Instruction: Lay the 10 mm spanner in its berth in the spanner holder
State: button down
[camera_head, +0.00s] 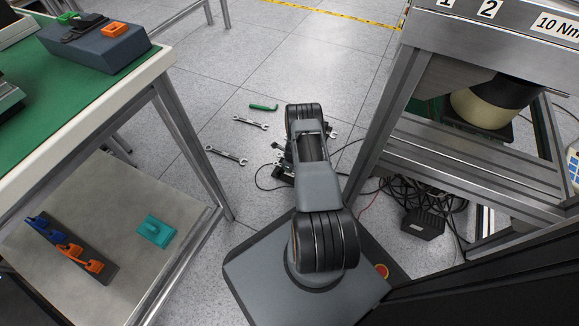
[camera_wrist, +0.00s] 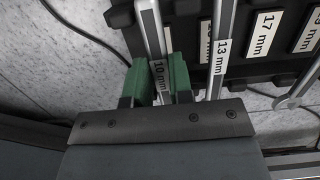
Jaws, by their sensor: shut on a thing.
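In the wrist view, my gripper (camera_wrist: 158,80) has green finger pads closed on the shaft of the 10 mm spanner (camera_wrist: 151,32), whose "10 mm" label shows between them. The spanner runs up the picture over the left part of the black spanner holder (camera_wrist: 240,72). Whether it touches the holder I cannot tell; its ends are out of view or hidden. A spanner labelled 13 mm (camera_wrist: 222,52) lies just right of it across the holder. In the head view, my arm hides most of the gripper and holder.
In the head view, two spanners (camera_head: 250,122) (camera_head: 226,155) and a green tool (camera_head: 263,107) lie on the floor. A workbench (camera_head: 150,75) stands left, a metal frame (camera_head: 385,130) right. Black cables (camera_head: 455,205) lie on the floor. The wrist view shows a "17 mm" label (camera_wrist: 263,33).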

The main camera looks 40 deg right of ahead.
jog(key=shift+f, duration=0.55)
jog(key=c, duration=0.9)
grip_release()
jog(key=shift+c, duration=0.2)
jog(key=shift+r, duration=0.15)
notch_tip(320, 180, up, 14)
jog(key=s+d+p, duration=0.1)
jog(key=p, duration=0.5)
jog(key=shift+s+f+p, duration=0.25)
jog(key=shift+s+p, duration=0.1)
jog(key=shift+s, duration=0.05)
